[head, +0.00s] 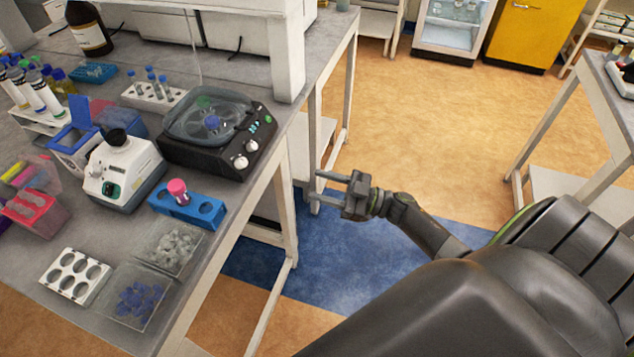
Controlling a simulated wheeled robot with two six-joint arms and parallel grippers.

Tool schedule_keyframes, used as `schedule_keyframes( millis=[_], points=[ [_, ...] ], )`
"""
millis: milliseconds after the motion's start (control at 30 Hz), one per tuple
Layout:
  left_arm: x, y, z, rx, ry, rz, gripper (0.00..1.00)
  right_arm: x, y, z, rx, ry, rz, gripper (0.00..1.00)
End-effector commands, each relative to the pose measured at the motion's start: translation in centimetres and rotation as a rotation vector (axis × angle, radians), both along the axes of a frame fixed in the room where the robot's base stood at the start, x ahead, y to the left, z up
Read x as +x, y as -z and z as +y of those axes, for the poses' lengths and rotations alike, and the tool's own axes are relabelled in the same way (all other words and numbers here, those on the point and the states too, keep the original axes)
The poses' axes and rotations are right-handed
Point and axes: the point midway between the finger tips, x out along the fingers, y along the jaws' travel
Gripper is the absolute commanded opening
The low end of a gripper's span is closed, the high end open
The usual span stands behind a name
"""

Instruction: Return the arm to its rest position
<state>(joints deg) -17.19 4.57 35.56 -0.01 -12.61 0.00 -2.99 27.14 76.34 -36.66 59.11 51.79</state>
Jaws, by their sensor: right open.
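My right arm comes in from the lower right. Its gripper (322,187) is open and empty, with its two fingers pointing left. It hangs over the floor, just right of the lab bench's (225,233) edge and legs, apart from the things on the bench. My left gripper is not in view.
On the bench stand a black centrifuge (205,158), a white mixer (122,172), a blue rack (187,207) with a pink-capped vial (178,192), a white rack (75,277) and clear trays. Another bench (607,90) stands at right. The floor (450,125) between is clear.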

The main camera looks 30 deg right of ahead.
Motion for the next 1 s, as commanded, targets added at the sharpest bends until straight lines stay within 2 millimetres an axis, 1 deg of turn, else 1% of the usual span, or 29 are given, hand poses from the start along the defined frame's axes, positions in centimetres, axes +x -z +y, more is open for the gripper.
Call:
schedule_keyframes(
  millis=[400, 467, 533, 567, 667, 700, 767, 800, 867, 900, 967, 1000],
  points=[
    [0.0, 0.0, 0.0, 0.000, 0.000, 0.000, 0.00, 0.0, 0.1, 0.0, 0.001, 0.002, 0.001, 0.45],
    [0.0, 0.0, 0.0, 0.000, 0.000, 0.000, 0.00, 0.1, 0.5, -0.2, 0.003, 0.020, 0.011, 0.45],
    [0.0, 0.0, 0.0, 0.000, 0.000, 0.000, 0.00, 0.2, 1.9, -0.8, 0.008, 0.080, 0.039, 0.45],
    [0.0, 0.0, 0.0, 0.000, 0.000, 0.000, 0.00, 0.3, 3.0, -1.2, 0.010, 0.121, 0.060, 0.45],
    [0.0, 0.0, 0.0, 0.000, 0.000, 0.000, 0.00, 0.0, 8.2, -3.4, 0.004, 0.310, 0.172, 0.45],
    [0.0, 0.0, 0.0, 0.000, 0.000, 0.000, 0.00, -0.6, 10.9, -4.3, -0.007, 0.397, 0.235, 0.45],
    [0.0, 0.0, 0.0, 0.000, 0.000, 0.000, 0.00, -1.9, 15.2, -5.6, -0.035, 0.517, 0.339, 0.45],
    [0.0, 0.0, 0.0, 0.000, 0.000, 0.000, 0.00, -3.2, 18.0, -6.3, -0.057, 0.588, 0.412, 0.45],
    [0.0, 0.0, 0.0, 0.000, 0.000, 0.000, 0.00, -5.4, 21.9, -7.1, -0.096, 0.678, 0.523, 0.45],
    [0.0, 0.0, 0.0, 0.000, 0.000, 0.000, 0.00, -7.2, 24.5, -7.4, -0.124, 0.730, 0.600, 0.45],
    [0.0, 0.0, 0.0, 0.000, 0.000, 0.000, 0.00, -10.1, 28.0, -7.6, -0.166, 0.793, 0.715, 0.45],
    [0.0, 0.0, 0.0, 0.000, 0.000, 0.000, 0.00, -12.2, 30.2, -7.6, -0.198, 0.827, 0.794, 0.45]
  ],
)
